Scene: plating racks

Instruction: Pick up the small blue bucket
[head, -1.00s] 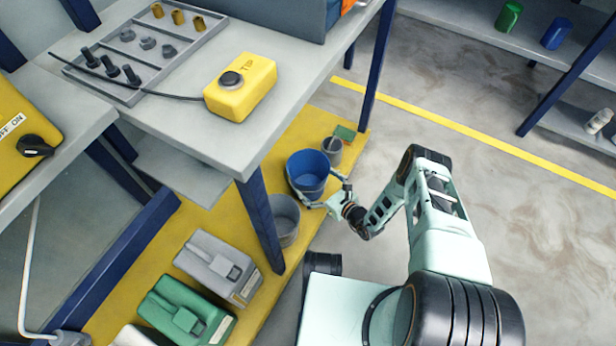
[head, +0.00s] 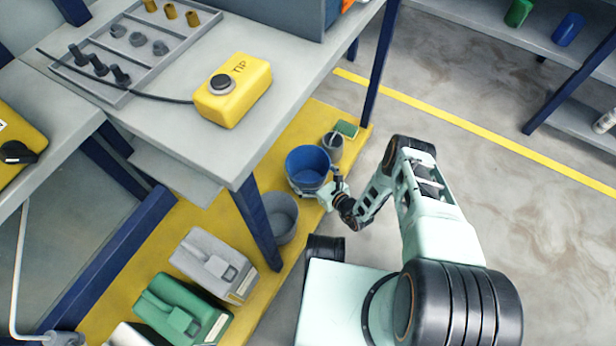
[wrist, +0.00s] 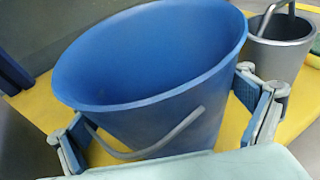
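The small blue bucket (head: 308,168) stands upright on the yellow base board below the bench. In the wrist view the blue bucket (wrist: 150,90) fills the middle, with its empty inside and its grey wire handle hanging down the near side. My gripper (head: 320,184) reaches it from the near right, with one finger on each side. In the wrist view both finger pads appear to press on the bucket's outer wall below the rim. The bucket still seems to rest on the board; its bottom is hidden.
A grey bucket (head: 281,217) stands close by on the near side, beside the blue bench leg (head: 257,220). A smaller grey pail (head: 332,146) and a green item (head: 346,129) are behind. Grey (head: 214,265) and green (head: 182,308) canisters sit at lower left. Open floor lies right.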

